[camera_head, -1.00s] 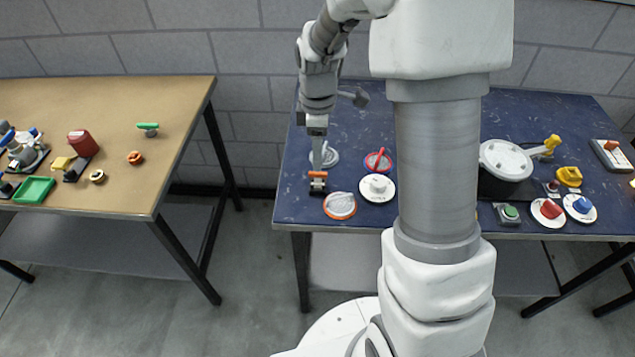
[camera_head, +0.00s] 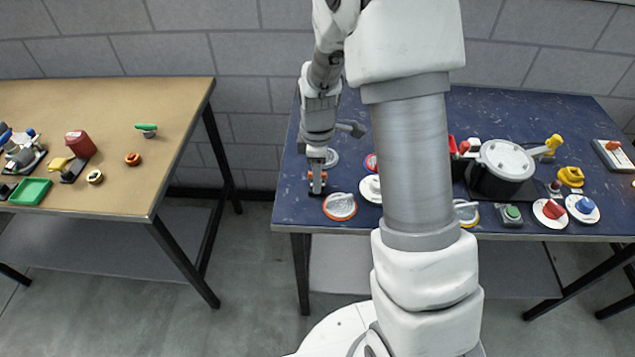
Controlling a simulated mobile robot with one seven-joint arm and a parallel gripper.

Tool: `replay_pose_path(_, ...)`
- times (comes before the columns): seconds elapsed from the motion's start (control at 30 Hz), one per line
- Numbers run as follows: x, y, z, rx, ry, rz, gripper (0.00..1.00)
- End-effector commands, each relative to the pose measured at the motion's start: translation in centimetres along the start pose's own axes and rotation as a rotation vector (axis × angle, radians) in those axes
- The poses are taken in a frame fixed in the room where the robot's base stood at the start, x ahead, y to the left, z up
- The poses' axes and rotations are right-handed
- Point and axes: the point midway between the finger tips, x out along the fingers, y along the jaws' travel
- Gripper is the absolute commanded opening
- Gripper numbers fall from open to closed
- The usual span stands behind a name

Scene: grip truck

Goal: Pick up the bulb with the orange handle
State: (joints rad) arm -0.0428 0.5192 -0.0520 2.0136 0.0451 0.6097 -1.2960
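A small object with an orange handle (camera_head: 323,175) and a dark base stands near the front left of the blue table. I take it for the bulb with the orange handle, but it is too small to tell its shape. My gripper (camera_head: 317,184) points straight down at it, and its fingers cover the middle of the handle, with orange showing on both sides. I cannot tell whether the fingers touch it or how far apart they are.
A grey dial with an orange rim (camera_head: 340,206) lies just right of my gripper. A grey round piece (camera_head: 330,158) is close behind. A white-lidded pot (camera_head: 505,165) and several knobs fill the right side. The tan table (camera_head: 150,100) stands apart on the left.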

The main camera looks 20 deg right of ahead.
Motion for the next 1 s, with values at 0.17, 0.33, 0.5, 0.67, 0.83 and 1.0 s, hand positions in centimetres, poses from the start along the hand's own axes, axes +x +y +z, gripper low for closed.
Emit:
replay_pose_path(0.17,0.0,0.0,0.0,0.0,0.0,0.0,0.18)
replay_pose_path(0.33,0.0,0.0,0.0,0.0,0.0,0.0,0.0)
replay_pose_path(0.5,0.0,0.0,0.0,0.0,0.0,0.0,0.0)
replay_pose_path(0.67,-0.1,0.0,0.0,0.0,0.0,0.001,0.0)
replay_pose_path(0.83,-0.8,0.1,0.0,0.0,0.001,0.002,0.0)
replay_pose_path(1.0,-3.3,0.1,0.0,0.001,0.002,0.004,0.0)
